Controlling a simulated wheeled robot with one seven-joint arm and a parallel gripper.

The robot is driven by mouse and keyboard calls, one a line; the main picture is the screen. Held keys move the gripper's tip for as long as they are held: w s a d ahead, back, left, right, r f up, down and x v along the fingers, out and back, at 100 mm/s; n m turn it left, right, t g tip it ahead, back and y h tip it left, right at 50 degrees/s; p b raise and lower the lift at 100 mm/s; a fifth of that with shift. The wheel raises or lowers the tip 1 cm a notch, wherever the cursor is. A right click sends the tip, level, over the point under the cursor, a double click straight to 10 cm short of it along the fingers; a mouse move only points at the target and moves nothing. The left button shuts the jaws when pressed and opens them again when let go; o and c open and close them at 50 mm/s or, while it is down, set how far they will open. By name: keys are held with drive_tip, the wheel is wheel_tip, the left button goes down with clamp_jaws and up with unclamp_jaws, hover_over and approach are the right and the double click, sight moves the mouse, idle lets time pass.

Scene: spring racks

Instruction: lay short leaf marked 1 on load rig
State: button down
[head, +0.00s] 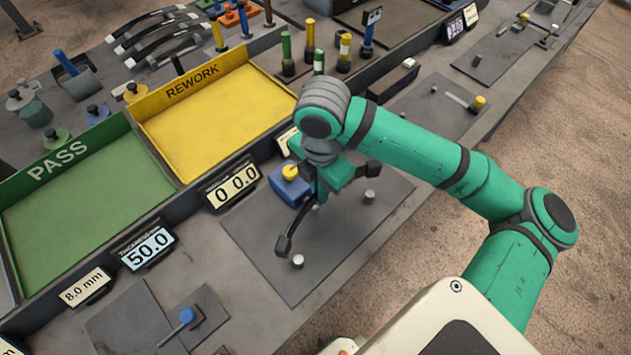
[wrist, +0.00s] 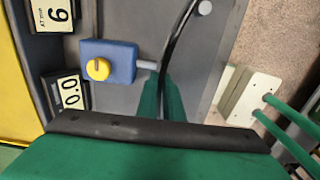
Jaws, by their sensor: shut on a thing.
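My gripper (head: 322,196) is shut on a dark curved leaf (head: 285,243) and holds it over the load rig plate (head: 262,235). In the wrist view, the leaf (wrist: 178,45) runs up from between the green fingers (wrist: 162,103). I cannot read a mark on it. The rig has a blue block with a yellow knob (head: 290,172) and two upright pegs, one near (head: 298,262) and one far (head: 370,197). One leaf end shows close to the near peg; I cannot tell if they touch. My gripper hides part of the leaf and rig.
A green PASS tray (head: 85,205) and a yellow REWORK tray (head: 215,118) lie left of the rig, with a readout (head: 232,184) between. Several leaves (head: 152,35) lie at the back left. Upright coloured-handled tools (head: 345,50) stand behind. The bench's front edge is near my arm.

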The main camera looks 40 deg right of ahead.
sight(322, 217)
drive_tip(key=shift+w+f, duration=0.1)
drive_tip(key=shift+f, duration=0.2)
drive_tip(key=f, duration=0.3)
drive_tip(key=shift+s+a+f, duration=0.1)
drive_tip(key=shift+s+f, duration=0.2)
drive_tip(key=shift+s, duration=0.1)
drive_tip(key=shift+w+f, duration=0.1)
drive_tip(key=shift+f, duration=1.8)
drive_tip(key=shift+s+f, duration=0.1)
drive_tip(key=shift+s, duration=0.35)
idle(0.3)
drive_tip(key=shift+f, duration=0.15)
idle(0.4)
drive_tip(key=c, duration=1.3)
unclamp_jaws()
drive_tip(key=shift+c, duration=0.2)
drive_tip(key=shift+w, duration=0.1)
